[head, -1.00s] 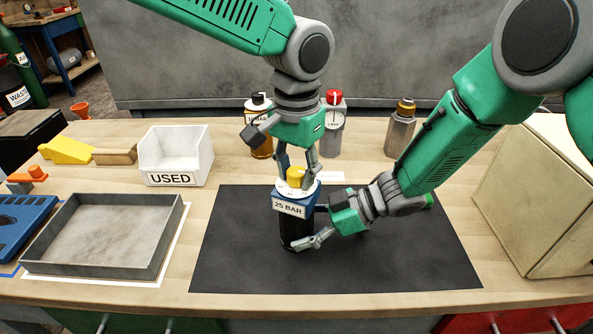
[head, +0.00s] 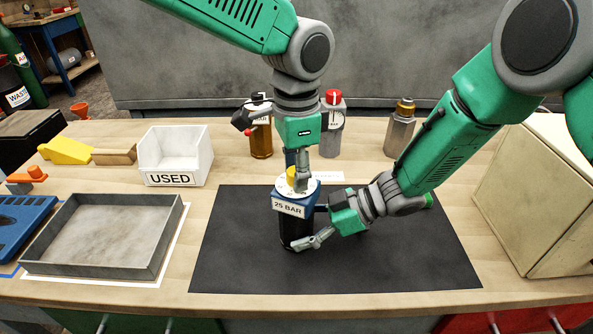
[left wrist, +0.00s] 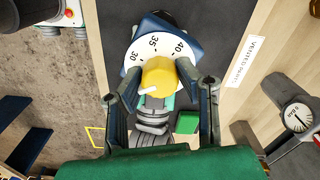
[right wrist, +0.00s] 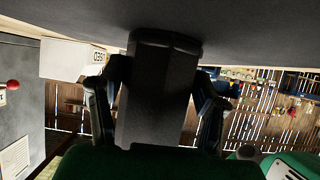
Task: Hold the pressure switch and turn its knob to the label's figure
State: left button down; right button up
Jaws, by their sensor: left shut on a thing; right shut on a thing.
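The pressure switch stands upright on the black mat, with a blue head (head: 283,198), a dark cylindrical body (head: 293,232) and a label (head: 288,208) reading "25 BAR". On top is a white dial (left wrist: 163,55) with 30, 35 and 40 visible. Its yellow knob (left wrist: 158,76) has a white pointer toward the lower left in the left wrist view; the figure there is hidden. My left gripper (head: 297,180) comes from above, shut on the knob. My right gripper (head: 308,240) is shut on the dark body, which also fills the right wrist view (right wrist: 158,95).
The black mat (head: 400,265) is mostly clear. A grey tray (head: 100,240) and a white "USED" bin (head: 172,150) are at left. An amber bottle (head: 261,140), a red-topped grey device (head: 332,130) and a metal bottle (head: 400,130) stand behind. A beige box (head: 540,200) is at right.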

pick_arm(q)
jog(key=shift+a, duration=0.1)
dwell(0.3)
jog(key=c, duration=1.2)
grip_release()
jog(key=shift+o, duration=0.2)
notch_tip(320, 180, up, 12)
pick_arm(e)
jog(key=o, duration=1.1)
